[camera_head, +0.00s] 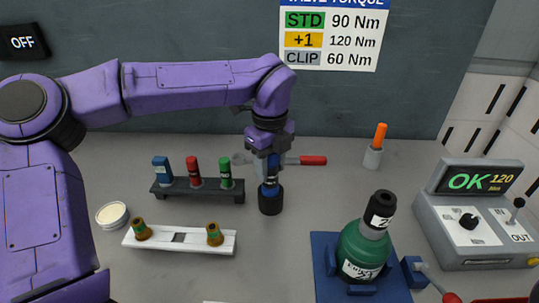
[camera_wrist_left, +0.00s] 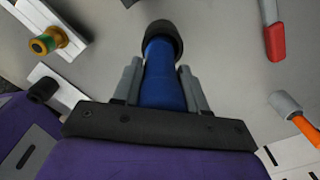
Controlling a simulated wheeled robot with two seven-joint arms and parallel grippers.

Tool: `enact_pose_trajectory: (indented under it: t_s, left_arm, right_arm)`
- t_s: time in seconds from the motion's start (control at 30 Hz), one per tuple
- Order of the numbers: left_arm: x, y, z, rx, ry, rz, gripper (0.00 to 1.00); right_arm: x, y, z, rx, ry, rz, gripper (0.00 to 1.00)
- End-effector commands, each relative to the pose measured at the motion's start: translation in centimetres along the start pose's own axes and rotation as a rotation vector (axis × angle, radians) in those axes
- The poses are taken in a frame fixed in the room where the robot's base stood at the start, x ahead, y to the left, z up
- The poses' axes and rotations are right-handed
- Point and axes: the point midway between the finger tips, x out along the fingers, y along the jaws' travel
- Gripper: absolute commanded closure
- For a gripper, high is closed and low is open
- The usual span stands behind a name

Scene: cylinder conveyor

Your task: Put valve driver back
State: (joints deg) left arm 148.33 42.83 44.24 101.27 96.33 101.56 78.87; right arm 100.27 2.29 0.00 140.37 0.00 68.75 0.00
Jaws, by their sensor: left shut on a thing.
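My left gripper (camera_head: 268,168) is shut on a blue tool (camera_head: 269,187) with a wide black end, which I take to be the valve driver. It hangs upright, black end down, right of the dark rack; whether that end touches the table I cannot tell. In the left wrist view the blue body (camera_wrist_left: 163,72) sits between the grey fingers (camera_wrist_left: 161,88), with the black end (camera_wrist_left: 161,37) pointing away. The dark rack (camera_head: 200,194) holds a blue, a red and a green piece. My right gripper is not in view.
A white block (camera_head: 188,248) with two brass fittings lies in front of the rack. A red-handled tool (camera_head: 312,160) lies behind the gripper. A green bottle (camera_head: 362,245) stands in a blue base. An orange-handled tool (camera_head: 380,136) stands in a grey cup. A tester (camera_head: 472,220) reads OK 120.

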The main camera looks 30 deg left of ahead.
Motion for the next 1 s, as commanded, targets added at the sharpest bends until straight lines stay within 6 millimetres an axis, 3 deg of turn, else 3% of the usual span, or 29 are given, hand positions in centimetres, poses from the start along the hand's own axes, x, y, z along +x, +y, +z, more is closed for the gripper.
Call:
enact_pose_trajectory:
  t_s: [0.03, 1.0]
  left_arm:
    - [1.6, 0.1, -0.1, -0.001, 0.002, 0.002, 1.0]
    - [-3.6, -0.5, 0.2, -0.002, 0.004, 0.006, 1.0]
  right_arm:
    - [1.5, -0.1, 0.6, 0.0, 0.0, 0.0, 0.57]
    - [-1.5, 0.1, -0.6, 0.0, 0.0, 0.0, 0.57]
